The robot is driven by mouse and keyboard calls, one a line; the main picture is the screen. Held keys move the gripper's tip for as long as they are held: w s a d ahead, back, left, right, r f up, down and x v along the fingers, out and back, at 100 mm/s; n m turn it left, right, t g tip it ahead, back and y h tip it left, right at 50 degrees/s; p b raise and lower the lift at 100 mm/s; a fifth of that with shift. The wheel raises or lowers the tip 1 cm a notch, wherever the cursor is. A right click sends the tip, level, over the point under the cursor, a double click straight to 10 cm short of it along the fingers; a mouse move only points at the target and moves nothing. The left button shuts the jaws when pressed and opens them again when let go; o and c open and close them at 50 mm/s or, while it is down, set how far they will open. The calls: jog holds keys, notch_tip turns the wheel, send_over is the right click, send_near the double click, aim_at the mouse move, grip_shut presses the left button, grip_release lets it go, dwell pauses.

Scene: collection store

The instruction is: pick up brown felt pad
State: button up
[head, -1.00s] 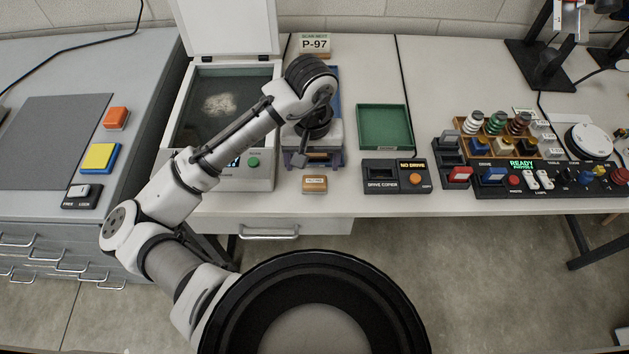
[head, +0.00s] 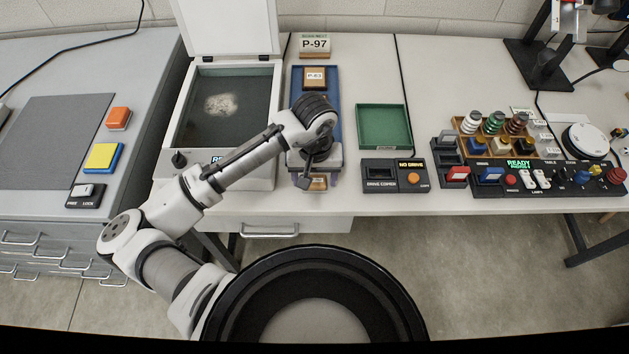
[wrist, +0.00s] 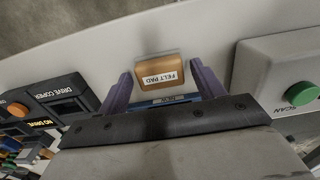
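The brown felt pad (wrist: 158,72), an orange-brown block with a white "FELT PAD" label, is on the pale bench near its front edge. In the wrist view it appears between the two purple fingers of my gripper (wrist: 160,82), with a gap on each side. My gripper is open and holds nothing. In the head view my gripper (head: 318,182) is over the pad (head: 319,184), and the wrist hides part of it. I cannot tell how far the fingertips are above the bench.
A scanner (head: 182,160) with a raised lid stands left, and the drive copier (head: 396,176) stands right. Behind my gripper lies a blue tray (head: 333,95) with a block labelled P-83 (head: 316,77). A green tray (head: 383,106) sits behind the copier.

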jog(key=c, duration=0.8)
jog(key=shift+r, duration=0.15)
notch_tip(320, 180, up, 20)
jog(key=shift+f+b, duration=0.1)
jog(key=shift+b, duration=0.2)
